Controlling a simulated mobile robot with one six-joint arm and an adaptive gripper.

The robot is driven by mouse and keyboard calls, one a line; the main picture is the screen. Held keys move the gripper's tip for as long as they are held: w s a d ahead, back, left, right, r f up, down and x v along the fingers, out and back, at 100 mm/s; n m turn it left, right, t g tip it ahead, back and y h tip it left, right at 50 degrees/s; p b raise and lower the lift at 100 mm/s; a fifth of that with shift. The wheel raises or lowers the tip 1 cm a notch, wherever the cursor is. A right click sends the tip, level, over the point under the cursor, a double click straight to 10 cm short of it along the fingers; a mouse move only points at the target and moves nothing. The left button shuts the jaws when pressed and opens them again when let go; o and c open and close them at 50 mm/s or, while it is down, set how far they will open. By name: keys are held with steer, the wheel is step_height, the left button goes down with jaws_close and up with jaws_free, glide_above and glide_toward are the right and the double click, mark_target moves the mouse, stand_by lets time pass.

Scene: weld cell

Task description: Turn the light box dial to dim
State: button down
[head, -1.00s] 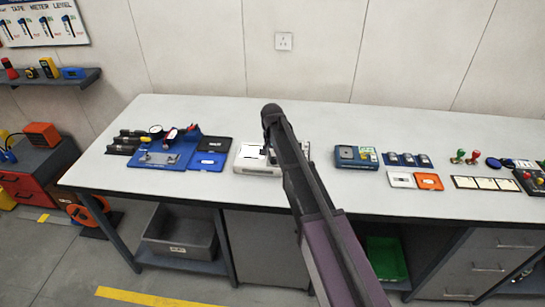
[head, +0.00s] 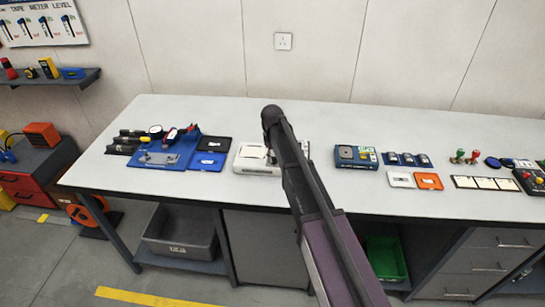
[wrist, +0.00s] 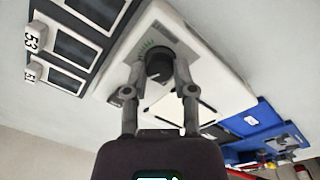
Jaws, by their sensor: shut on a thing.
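The light box is the white box (head: 250,158) on the bench, left of my arm in the head view, which hides its right part. In the wrist view the light box (wrist: 207,52) fills the upper middle, with a black round dial (wrist: 158,64) on its face. Small green marks lie beside the dial. My gripper (wrist: 159,70) has one finger on each side of the dial and is shut on it. The dial's exact setting cannot be read. In the head view my arm hides the dial and the fingertips.
Blue trays (head: 207,162) lie left of the light box, and a blue-grey device (head: 355,156) stands to the right. A dark frame with panels (wrist: 75,42) and tags marked 53 and 51 lies close by in the wrist view. The bench's back strip is clear.

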steer(key=n, duration=0.4)
stand_by(0.4)
steer(key=shift+c, duration=2.2)
jaws_free()
steer(key=s+d+m, duration=0.1)
steer(key=s+d, duration=0.2)
steer(key=d, duration=0.1)
steer(key=s+d+m, duration=0.2)
steer(key=s+d, duration=0.2)
steer(key=s+d+m, duration=0.1)
steer(key=s+d, duration=0.3)
steer(key=shift+m, duration=0.4)
steer(key=s+d+m, duration=0.7)
steer(key=s+d, duration=0.3)
steer(key=s, duration=0.5)
steer(key=shift+d, duration=0.35)
